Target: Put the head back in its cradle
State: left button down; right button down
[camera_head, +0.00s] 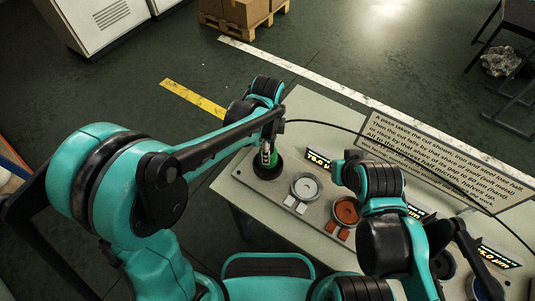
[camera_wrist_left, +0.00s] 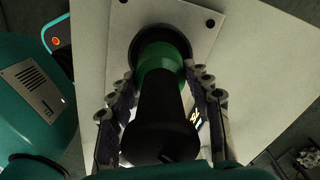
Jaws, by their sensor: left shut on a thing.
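The head (camera_wrist_left: 160,115) is a black cylinder with a green band, seen close up in the left wrist view. In the head camera view its green part (camera_head: 268,158) shows below my left wrist. My left gripper (camera_head: 266,146) is shut on the head, with one finger on each side of it. The head's far end is at the round black cradle (camera_head: 267,170) on the grey plate; the cradle's ring (camera_wrist_left: 158,38) surrounds that end in the wrist view. I cannot tell whether it is fully seated. My right arm is at the right; its fingers cannot be made out.
On the table (camera_head: 310,115), a light grey disc (camera_head: 305,188) and a rust-red disc (camera_head: 346,211) have small blocks beside them. Lit displays (camera_head: 318,161) stand behind. A text sign (camera_head: 440,155) lines the back edge. A dark cable (camera_head: 340,127) crosses above the table.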

pick_arm(q)
jog(key=shift+f+b, duration=0.35)
jog(key=shift+f, duration=0.9)
jog(key=shift+f, duration=0.1)
jog(key=c, duration=0.7)
grip_release()
